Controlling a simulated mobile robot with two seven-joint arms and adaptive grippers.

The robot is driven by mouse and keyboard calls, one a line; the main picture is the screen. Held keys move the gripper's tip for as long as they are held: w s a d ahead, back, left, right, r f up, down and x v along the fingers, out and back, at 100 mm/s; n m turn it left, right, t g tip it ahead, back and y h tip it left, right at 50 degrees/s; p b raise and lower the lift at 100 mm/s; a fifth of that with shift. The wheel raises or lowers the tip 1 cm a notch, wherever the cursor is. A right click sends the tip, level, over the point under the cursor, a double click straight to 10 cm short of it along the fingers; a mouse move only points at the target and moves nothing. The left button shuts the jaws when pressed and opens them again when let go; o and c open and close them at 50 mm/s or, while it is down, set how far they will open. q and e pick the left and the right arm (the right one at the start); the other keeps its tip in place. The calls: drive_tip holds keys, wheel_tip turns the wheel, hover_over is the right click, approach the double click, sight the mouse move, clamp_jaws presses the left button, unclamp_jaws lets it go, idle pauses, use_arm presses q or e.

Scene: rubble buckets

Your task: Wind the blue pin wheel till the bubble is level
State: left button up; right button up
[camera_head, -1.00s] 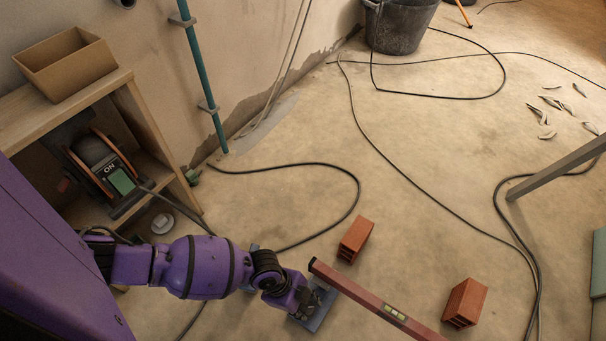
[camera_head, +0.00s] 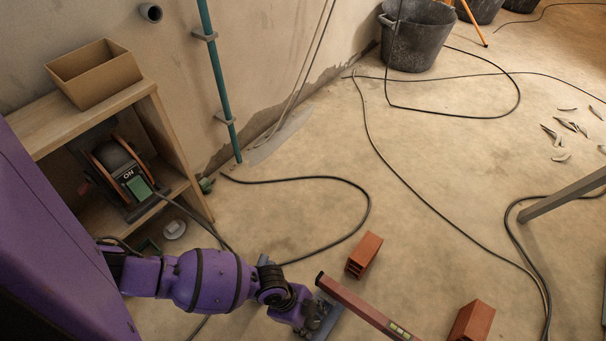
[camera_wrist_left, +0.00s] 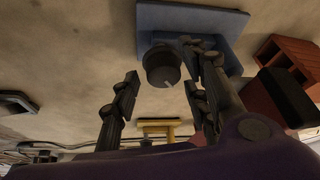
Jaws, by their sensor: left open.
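A red spirit level (camera_head: 362,304) slants across the bottom of the head view. Its yellow-green bubble vial (camera_head: 400,330) is near the frame edge; the bubble's position is too small to read. A blue plate or stand (camera_head: 328,318) is under the level's near end, partly hidden by my left gripper (camera_head: 312,314). In the left wrist view, the blue plate (camera_wrist_left: 225,25) carries a dark round knob (camera_wrist_left: 160,70); no blue wheel or pins can be made out. My left gripper (camera_wrist_left: 160,72) is open, one finger on either side of the knob in that view. Contact cannot be told.
Two red bricks (camera_head: 364,254) (camera_head: 472,322) stand on the floor near the level. Black cables (camera_head: 440,215) cross the floor. A wooden shelf (camera_head: 165,125) with a cable reel (camera_head: 115,165) is at left. A grey bucket (camera_head: 418,38) stands at the back. A metal leg (camera_head: 565,195) is at right.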

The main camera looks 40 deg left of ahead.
use_arm(q)
drive_tip(key=v, duration=1.1)
drive_tip(key=shift+s+r, duration=0.1)
drive_tip(key=shift+s, duration=0.05)
